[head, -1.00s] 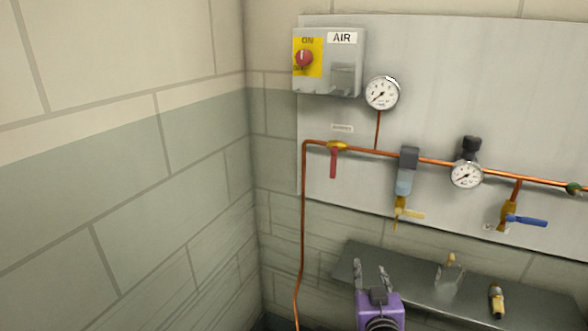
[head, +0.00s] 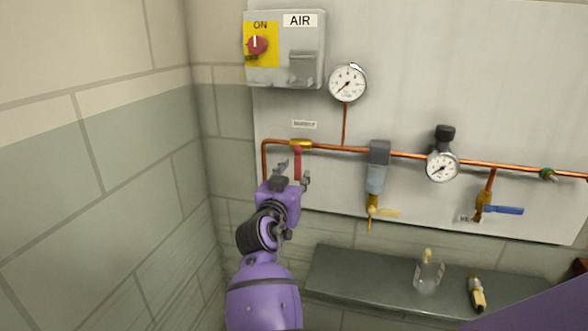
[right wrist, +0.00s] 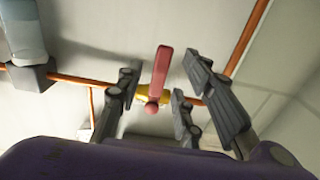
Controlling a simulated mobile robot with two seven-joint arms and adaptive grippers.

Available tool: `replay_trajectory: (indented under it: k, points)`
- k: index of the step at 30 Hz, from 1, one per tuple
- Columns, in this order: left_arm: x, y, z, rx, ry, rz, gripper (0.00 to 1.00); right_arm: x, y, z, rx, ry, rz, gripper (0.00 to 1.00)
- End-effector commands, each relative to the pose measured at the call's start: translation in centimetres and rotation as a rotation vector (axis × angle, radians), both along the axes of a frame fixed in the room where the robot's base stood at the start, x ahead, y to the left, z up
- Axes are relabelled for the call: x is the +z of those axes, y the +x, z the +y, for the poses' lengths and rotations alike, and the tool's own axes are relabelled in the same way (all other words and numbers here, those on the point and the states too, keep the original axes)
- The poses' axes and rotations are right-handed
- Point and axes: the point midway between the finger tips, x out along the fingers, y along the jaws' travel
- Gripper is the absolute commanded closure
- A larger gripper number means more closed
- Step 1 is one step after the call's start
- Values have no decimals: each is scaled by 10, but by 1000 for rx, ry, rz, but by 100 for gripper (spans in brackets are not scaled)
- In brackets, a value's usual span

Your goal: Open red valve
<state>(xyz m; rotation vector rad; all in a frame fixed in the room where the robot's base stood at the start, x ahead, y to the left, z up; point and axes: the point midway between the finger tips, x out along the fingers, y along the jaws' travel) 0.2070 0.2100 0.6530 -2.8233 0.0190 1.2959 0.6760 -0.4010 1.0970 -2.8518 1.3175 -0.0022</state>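The red valve is a brass body on the copper pipe with a red lever (head: 297,161) hanging straight down in the head view. The lever also shows in the right wrist view (right wrist: 161,68). My right gripper (head: 295,174) is open just below and around the lever's lower part. In the right wrist view my right gripper (right wrist: 160,88) has fingers on both sides of the lever, with visible gaps. I see no clear contact. My left gripper is not in view.
A grey AIR switch box (head: 285,50) with a red knob is above. Gauges, a filter (head: 376,175) and a blue-handled valve (head: 503,210) are to the right. A dark shelf (head: 350,278) holds a bottle (head: 428,272). A block wall (head: 90,190) is close on the left.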

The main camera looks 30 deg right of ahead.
Motion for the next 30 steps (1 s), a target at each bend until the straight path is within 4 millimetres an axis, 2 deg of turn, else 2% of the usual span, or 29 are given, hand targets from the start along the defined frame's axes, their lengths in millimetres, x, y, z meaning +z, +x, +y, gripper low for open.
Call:
replay_trajectory:
  k: [3,8,18,26,30]
  points:
    - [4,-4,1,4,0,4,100,4,13,-15,0,-3,-3,66]
    - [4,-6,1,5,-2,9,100,2,23,-28,0,-2,-1,66]
    - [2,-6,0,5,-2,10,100,0,26,-31,1,-1,1,66]
    - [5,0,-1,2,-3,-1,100,0,26,-30,1,-1,1,100]
    - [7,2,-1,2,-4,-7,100,0,26,-30,1,-1,1,100]
